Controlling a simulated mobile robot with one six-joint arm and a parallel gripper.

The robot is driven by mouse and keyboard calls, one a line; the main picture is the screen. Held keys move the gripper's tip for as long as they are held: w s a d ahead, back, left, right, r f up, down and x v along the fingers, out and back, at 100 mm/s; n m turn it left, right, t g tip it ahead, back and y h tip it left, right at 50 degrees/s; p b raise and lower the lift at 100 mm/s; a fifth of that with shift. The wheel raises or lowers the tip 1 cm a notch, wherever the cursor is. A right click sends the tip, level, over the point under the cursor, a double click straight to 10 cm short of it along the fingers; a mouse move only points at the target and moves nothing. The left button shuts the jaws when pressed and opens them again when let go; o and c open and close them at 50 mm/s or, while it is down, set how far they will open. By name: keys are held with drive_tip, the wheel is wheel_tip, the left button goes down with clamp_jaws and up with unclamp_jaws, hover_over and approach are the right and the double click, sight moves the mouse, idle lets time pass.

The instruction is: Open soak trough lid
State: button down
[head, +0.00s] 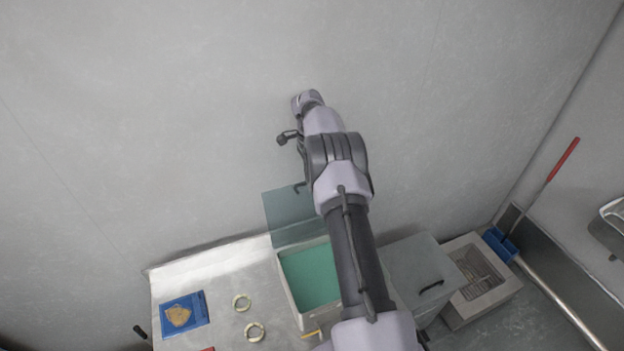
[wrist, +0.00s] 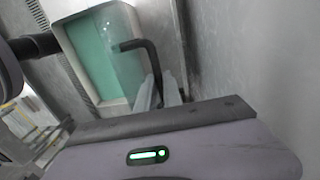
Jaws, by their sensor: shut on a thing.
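The soak trough (head: 284,288) is a pale box with a green inside, standing on the metal bench against the back wall. Its translucent grey-green lid (head: 285,222) stands raised at the trough's back edge, close to the wall, so the green inside shows. The lid's dark bent handle (head: 299,186) is at the lid's upper edge. In the wrist view the handle (wrist: 144,48) runs down to my gripper (wrist: 165,92), whose pale fingers are shut on it. The trough (wrist: 88,58) lies beyond. In the head view my arm hides the fingers and part of the trough.
A grey box with a dark handle (head: 432,287) and a vented unit (head: 484,272) stand right. The wall is close behind the lid.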

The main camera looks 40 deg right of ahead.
drive_tip(key=c, duration=1.5)
unclamp_jaws()
drive_tip(key=r+p, duration=0.2)
drive_tip(key=r, duration=0.3)
drive_tip(key=r+p, duration=0.3)
drive_tip(key=r, duration=0.3)
drive_tip(key=w+r+p, duration=0.1)
drive_tip(key=r+p, duration=0.2)
drive_tip(key=r, duration=0.3)
drive_tip(key=shift+w+d+r, duration=0.1)
drive_tip(key=shift+d+r, duration=0.05)
drive_tip(key=shift+r, duration=0.1)
